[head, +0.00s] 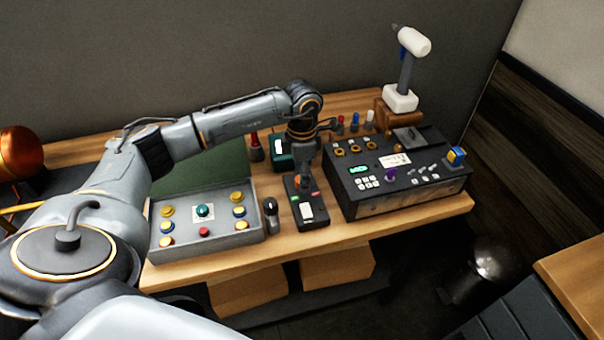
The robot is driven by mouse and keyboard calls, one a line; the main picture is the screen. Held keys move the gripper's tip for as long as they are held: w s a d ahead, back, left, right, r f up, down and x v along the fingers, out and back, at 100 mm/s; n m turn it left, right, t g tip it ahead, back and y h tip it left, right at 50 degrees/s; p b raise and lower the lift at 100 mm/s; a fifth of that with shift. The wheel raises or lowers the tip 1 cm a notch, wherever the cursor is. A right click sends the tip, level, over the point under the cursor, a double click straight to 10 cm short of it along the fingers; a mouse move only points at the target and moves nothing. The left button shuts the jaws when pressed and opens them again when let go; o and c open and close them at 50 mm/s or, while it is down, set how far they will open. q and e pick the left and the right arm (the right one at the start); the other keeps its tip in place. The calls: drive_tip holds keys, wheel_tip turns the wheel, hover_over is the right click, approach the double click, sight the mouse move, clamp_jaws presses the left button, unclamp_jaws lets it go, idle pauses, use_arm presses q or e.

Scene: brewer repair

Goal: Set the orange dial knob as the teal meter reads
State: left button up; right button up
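A teal meter (281,162) with a pale display (279,148) stands at the back middle of the bench; its reading is too small to make out. In front of it lies a black device (306,214) with a white panel and small red and green marks. The orange dial knob (303,181) appears as a small orange patch at the device's far end, mostly hidden by my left gripper. My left gripper (304,176) points down right over the knob; whether its fingers touch or grip it I cannot tell. My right gripper is not in view.
A grey button box (205,240) with several coloured buttons and a raised green lid stands left. A dark handheld item (270,215) lies between it and the device. A large black control panel (400,203) stands close on the right. A white-headed hammer (408,65) rises behind.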

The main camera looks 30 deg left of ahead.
use_arm(q)
drive_tip(key=shift+r, duration=0.1)
wheel_tip(320, 180, up, 12)
idle(0.5)
drive_tip(key=shift+f, duration=0.2)
